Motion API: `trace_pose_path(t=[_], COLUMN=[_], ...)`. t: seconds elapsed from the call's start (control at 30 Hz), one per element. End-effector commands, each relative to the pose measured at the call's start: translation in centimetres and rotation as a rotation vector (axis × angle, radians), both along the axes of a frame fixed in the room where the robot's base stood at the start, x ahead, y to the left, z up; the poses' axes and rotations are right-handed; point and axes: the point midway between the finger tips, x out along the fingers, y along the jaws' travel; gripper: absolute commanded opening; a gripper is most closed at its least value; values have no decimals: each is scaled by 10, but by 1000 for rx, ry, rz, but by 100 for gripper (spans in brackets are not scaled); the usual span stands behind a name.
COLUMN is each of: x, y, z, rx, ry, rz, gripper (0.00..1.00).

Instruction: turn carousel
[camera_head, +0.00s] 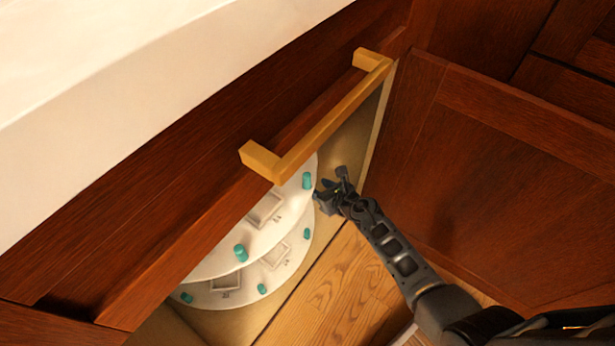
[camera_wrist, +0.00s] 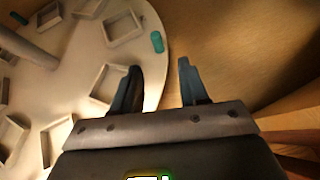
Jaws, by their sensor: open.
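The carousel (camera_head: 230,256) is a white round turntable with two tiers inside the open lower cabinet. Its trays carry square raised frames and teal pegs around the rim. A teal peg (camera_head: 307,181) on the upper tier is close to my gripper (camera_head: 335,184), which is at the right edge of the carousel. In the wrist view the carousel (camera_wrist: 75,85) fills the left side, and a teal peg (camera_wrist: 157,42) lies just beyond my left finger. My gripper (camera_wrist: 160,82) is open with nothing visible between its fingers. The left finger overlaps the carousel's rim in view; I cannot tell whether it touches.
A brass drawer handle (camera_head: 325,118) juts out above the cabinet opening. The open wooden door (camera_head: 500,190) stands to the right of my arm. The pale countertop (camera_head: 130,60) lies at upper left. Wooden floor (camera_head: 325,290) is clear in front of the carousel.

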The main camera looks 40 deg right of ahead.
Motion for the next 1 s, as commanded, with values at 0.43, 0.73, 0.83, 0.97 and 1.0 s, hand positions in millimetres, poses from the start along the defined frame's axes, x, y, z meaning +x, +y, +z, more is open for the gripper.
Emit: trace_pose_path(t=[0.43, 0.73, 0.83, 0.97, 1.0], x=[57, 68, 68, 68, 68], y=[-10, -11, -11, -11, -11], z=[-38, -42, -42, -42, -42], rx=[-15, -13, -13, -13, -13], ry=[2, 2, 2, 2, 2], rz=[-11, -12, -12, -12, -12], gripper=[44, 44, 44, 44, 44])
